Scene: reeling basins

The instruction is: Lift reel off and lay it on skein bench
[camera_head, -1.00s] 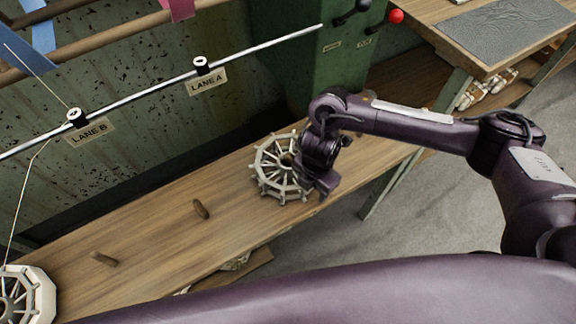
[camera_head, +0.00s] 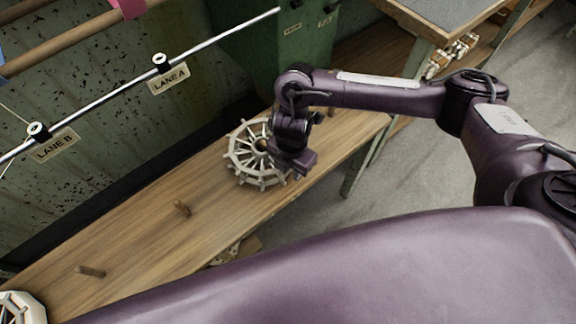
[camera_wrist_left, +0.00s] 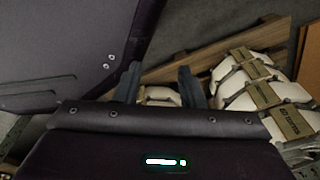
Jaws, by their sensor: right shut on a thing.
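A pale spoked reel (camera_head: 243,160) is over the far right part of the long wooden bench (camera_head: 130,235) in the head view. My right gripper (camera_head: 285,160) is shut on the reel's right side; its fingertips are mostly hidden. I cannot tell whether the reel touches the bench. A second pale reel (camera_head: 25,308) is cut off at the bottom left corner. In the left wrist view my left gripper (camera_wrist_left: 160,85) has its two fingers apart with nothing clearly between them.
Two short wooden pegs (camera_head: 182,208) stick up from the bench. A rod with lane labels (camera_head: 168,78) runs behind it. A green cabinet (camera_head: 290,50) and another table (camera_head: 425,20) stand beyond. Several labelled pale objects (camera_wrist_left: 240,75) lie below my left gripper.

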